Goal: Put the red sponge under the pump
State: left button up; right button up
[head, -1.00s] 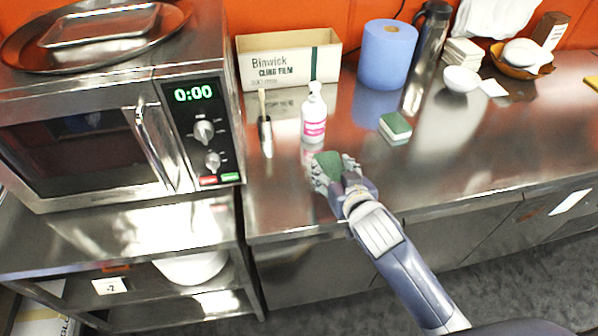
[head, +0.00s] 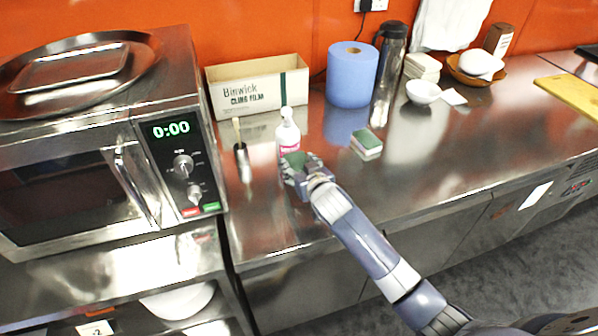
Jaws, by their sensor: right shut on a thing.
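A white pump bottle (head: 288,131) with a pink label stands upright on the steel counter; its lower part is partly hidden behind my right gripper. My right gripper (head: 297,172) is shut on a sponge with a green top (head: 296,160), just in front of the bottle. The fingers hide the sides of this sponge, so I cannot tell its lower colour. I cannot tell whether it touches the bottle or the counter. A second sponge (head: 366,144), green on top with a paler body, lies on the counter to the right. My left gripper is not in view.
A brush with a wooden handle (head: 239,150) stands left of the bottle, beside the microwave (head: 110,150). Behind are a cling film box (head: 258,88), a blue paper roll (head: 352,75) and a steel flask (head: 389,62). The counter front right of my gripper (head: 430,175) is clear.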

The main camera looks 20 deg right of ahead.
jog(key=shift+w, duration=0.3)
jog(key=shift+f, duration=2)
jog(key=o, duration=0.7)
jog(key=shift+r+p, duration=0.15)
jog(key=shift+p, duration=0.15)
jog(key=shift+r, duration=0.1)
jog(key=v, duration=1.2)
jog(key=shift+d+b, duration=0.1)
jog(key=shift+b, duration=0.25)
